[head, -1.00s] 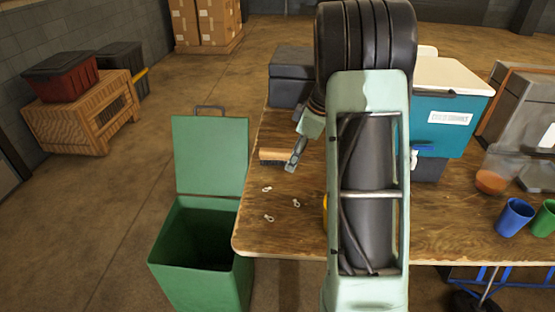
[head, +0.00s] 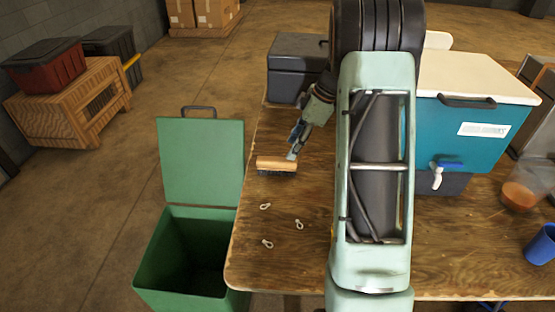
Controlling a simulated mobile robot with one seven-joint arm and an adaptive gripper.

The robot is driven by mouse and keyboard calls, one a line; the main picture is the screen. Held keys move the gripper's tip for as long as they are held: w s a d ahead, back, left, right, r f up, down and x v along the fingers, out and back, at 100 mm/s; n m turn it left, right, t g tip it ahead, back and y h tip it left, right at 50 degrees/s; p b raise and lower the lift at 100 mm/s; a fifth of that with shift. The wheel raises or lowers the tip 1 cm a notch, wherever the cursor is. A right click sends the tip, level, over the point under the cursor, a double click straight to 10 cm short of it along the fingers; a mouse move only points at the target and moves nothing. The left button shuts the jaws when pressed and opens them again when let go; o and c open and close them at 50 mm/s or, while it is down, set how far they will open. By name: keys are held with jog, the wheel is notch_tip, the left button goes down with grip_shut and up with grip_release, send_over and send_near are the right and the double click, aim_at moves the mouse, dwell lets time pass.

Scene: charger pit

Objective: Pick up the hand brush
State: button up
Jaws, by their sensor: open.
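The hand brush (head: 276,165) lies on the wooden table (head: 270,215) near its left edge. It has a light wooden back and dark bristles that face down. My gripper (head: 293,151) reaches down from the upper right and its fingertips are at the right end of the brush. The gripper is open. I cannot tell whether a finger touches the brush. My arm covers the middle of the table.
Several small pale clips (head: 266,243) lie in front of the brush. A green bin (head: 185,255) with its lid up stands left of the table. A dark grey box (head: 297,70) stands behind the gripper, and a teal cooler (head: 470,130) stands to the right.

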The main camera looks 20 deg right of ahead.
aim_at(286, 163)
jog(key=x, duration=0.5)
jog(key=s+x, duration=0.1)
jog(key=x, duration=0.1)
jog(key=shift+d+f+b, duration=0.1)
jog(key=shift+f+b, duration=0.15)
jog(key=shift+b, duration=0.05)
grip_shut()
